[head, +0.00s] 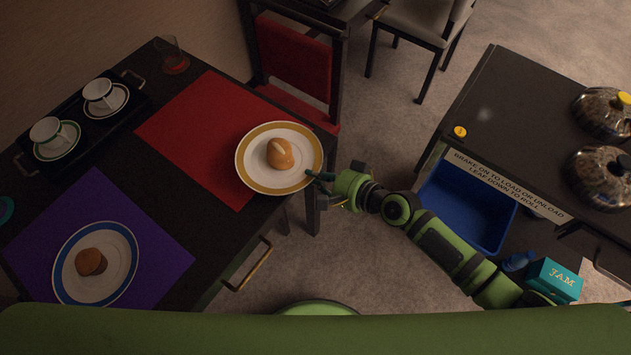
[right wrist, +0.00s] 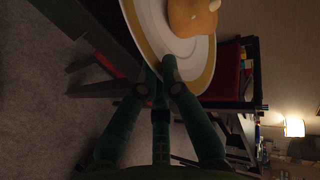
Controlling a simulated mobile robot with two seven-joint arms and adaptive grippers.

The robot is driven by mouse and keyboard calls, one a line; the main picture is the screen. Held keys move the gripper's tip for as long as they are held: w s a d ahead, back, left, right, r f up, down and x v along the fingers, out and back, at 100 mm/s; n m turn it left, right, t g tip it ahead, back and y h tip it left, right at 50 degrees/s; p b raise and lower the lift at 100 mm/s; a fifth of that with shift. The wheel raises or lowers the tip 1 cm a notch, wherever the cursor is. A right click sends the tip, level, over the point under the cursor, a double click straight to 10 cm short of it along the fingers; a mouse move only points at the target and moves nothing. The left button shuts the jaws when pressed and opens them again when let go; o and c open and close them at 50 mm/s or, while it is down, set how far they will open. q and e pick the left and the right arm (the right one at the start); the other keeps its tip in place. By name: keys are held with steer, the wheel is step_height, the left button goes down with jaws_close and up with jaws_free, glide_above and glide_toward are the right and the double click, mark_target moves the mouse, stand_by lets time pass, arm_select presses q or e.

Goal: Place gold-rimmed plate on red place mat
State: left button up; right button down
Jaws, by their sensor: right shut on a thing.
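The gold-rimmed plate (head: 247,156) carries a bread roll (head: 280,153). It is over the right part of the red place mat (head: 185,125) and reaches past the mat's right edge. I cannot tell whether it touches the mat or hangs just above it. My right gripper (head: 318,178) is shut on the plate's right rim. In the right wrist view, the fingers (right wrist: 163,75) meet at the gold rim (right wrist: 205,77), with the roll (right wrist: 192,15) beyond. My left gripper is not in view.
A purple mat (head: 170,245) with a blue-rimmed plate (head: 70,285) lies at the lower left. A black tray (head: 75,115) with two cups stands behind. A glass (head: 173,57) stands at the table's far corner. The trolley (head: 505,110) with glass domes is at right.

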steer(key=shift+f+b, duration=0.95)
steer(key=shift+f, duration=1)
steer(key=shift+f, duration=0.1)
steer(key=shift+f+b, duration=0.4)
steer(key=shift+b, duration=0.1)
steer(key=c, duration=1.4)
jaws_free()
steer(key=v, duration=1.2)
steer(key=shift+s+r, duration=0.1)
steer(key=shift+r, duration=0.3)
